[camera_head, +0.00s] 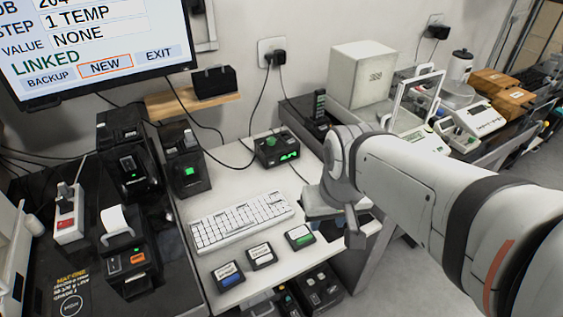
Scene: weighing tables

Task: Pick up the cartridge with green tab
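The cartridge with green tab (300,238) is a small dark block with a white label and a green strip. It lies on the white table (236,174), at the right end of a row of three cartridges near the front edge. Beside it are a cartridge with a pale label (261,257) and one with a blue tab (229,276). My gripper (354,238) is to the right of the green-tab cartridge, apart from it in the picture. My arm hides part of it, and its opening is not clear.
A white keyboard (240,221) lies behind the cartridges. A black device with a green display (277,150) stands farther back. Black printers (128,253) and devices fill the dark table at left. Dark items (318,287) sit below the front edge. Balances stand at the back right.

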